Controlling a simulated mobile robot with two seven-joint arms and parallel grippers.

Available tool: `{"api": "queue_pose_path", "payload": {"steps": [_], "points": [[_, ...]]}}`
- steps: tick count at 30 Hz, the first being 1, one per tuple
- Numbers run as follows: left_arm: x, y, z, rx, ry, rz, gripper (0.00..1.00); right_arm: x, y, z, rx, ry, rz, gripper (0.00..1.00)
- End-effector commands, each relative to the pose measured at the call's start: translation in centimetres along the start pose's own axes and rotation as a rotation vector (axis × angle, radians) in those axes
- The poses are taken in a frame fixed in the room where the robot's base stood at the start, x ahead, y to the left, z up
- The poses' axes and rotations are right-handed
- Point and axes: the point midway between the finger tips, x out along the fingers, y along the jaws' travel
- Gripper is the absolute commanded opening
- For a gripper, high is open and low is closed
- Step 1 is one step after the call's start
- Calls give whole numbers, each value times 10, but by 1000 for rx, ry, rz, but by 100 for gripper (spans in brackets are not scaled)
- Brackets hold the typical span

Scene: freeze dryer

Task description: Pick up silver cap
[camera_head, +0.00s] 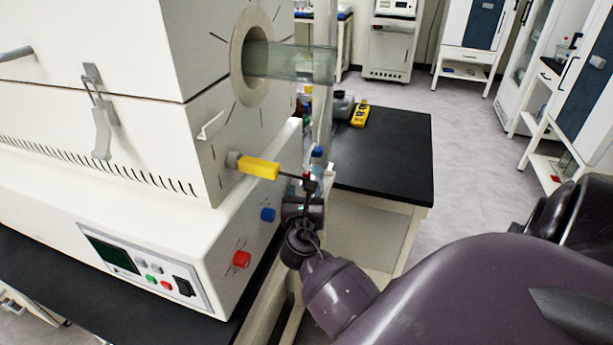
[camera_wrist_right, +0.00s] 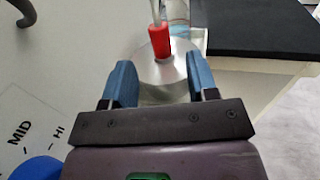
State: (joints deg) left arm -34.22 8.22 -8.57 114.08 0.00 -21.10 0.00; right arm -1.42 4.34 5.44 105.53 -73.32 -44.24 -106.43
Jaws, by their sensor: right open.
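The silver cap (camera_wrist_right: 160,78) shows in the right wrist view as a round metal piece with a red stem (camera_wrist_right: 159,42) rising from it. My right gripper (camera_wrist_right: 161,82) is open, with a blue finger on each side of the cap. I cannot tell whether the fingers touch it. In the head view my right arm reaches in from the right, and its gripper (camera_head: 307,190) is small and partly hidden beside the freeze dryer. I cannot make out the cap clearly there. My left gripper is not in view.
The white freeze dryer (camera_head: 110,215) fills the left, with a yellow handle (camera_head: 259,168), a blue knob (camera_head: 267,215) and a red knob (camera_head: 241,259) near my right gripper. A glass tube (camera_head: 290,62) sticks out above. A black-topped bench (camera_head: 385,150) stands behind, mostly bare.

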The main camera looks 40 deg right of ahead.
Motion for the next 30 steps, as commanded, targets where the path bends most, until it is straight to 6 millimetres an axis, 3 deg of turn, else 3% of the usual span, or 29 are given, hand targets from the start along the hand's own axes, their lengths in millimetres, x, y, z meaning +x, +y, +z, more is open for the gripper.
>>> {"api": "queue_pose_path", "payload": {"steps": [7, 16, 24, 30], "points": [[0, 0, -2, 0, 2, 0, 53, 13, 0, 2, 0, -1, 0, 53], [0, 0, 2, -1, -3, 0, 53, 51, -1, 6, 1, 0, 0, 53], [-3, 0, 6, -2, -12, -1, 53, 54, -1, 6, 1, 2, 0, 53], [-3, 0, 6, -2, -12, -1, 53, 54, -1, 6, 1, 1, 0, 23]]}}
